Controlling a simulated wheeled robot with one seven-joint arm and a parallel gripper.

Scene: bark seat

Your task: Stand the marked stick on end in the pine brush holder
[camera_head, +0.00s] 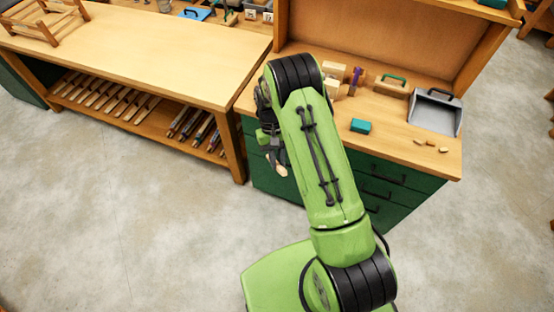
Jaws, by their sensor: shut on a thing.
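My gripper (275,158) hangs at the left of my green arm, in front of the green drawer cabinet and below its top. It is shut on a small pale wooden piece (281,170), probably the marked stick; no mark can be made out at this size. Pale pine blocks (333,70) stand on the cabinet top just right of my arm's upper joint, apart from my gripper. One may be the pine brush holder, but its openings cannot be made out. A purple upright thing (356,76) stands beside them. My arm hides part of the cabinet top.
The cabinet top also bears a teal block (361,126), a wooden block with a green handle (391,85), a grey dustpan (435,112) and small wooden bits (430,144). A long workbench (150,55) stands at left, with slats and rods on its lower shelf. The concrete floor in front is clear.

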